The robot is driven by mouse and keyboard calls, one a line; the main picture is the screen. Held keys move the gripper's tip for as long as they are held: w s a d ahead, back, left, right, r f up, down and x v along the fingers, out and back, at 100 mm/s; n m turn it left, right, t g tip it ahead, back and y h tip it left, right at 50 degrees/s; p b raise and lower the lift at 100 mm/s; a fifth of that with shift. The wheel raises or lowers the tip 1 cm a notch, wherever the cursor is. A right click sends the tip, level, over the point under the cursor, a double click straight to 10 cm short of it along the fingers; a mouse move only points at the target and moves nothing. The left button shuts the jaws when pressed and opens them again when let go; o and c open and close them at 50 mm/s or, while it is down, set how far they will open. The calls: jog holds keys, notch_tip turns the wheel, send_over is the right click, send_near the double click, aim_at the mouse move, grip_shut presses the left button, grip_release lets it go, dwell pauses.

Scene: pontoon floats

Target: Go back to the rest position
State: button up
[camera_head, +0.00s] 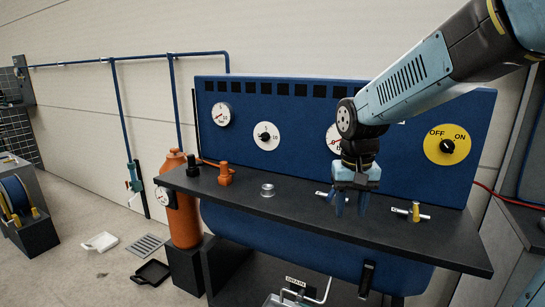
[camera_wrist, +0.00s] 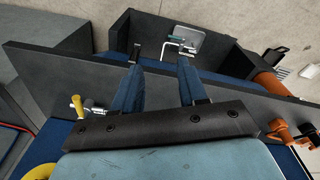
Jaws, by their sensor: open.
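My gripper (camera_head: 351,203) hangs from my light blue arm and points down over the dark shelf (camera_head: 300,206) in front of the blue panel (camera_head: 300,140). Its two blue fingers are apart, with nothing between them in the head view. In the wrist view, my gripper (camera_wrist: 156,85) also shows its fingers apart, over the shelf edge (camera_wrist: 220,84). A small valve partly shows just left of the fingers in the head view. A valve with a yellow handle (camera_head: 415,211) stands to the right of my gripper.
An orange fitting (camera_head: 225,174) and a metal disc (camera_head: 267,190) are on the shelf to the left. The panel carries gauges and a yellow OFF/ON dial (camera_head: 447,145). An orange cylinder (camera_head: 180,205) stands beside the shelf's left end. Black and white trays lie on the floor.

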jog(key=s+d+r+t, duration=0.2)
jog(key=s+r, duration=0.1)
jog(key=s, duration=0.3)
jog(key=s+d+r+t, duration=0.2)
jog(key=s+d+r, duration=0.1)
jog(key=s, duration=0.4)
jog(key=shift+d+r+n+t, duration=0.3)
jog(key=shift+r+t, duration=0.05)
jog(key=shift+t, duration=0.05)
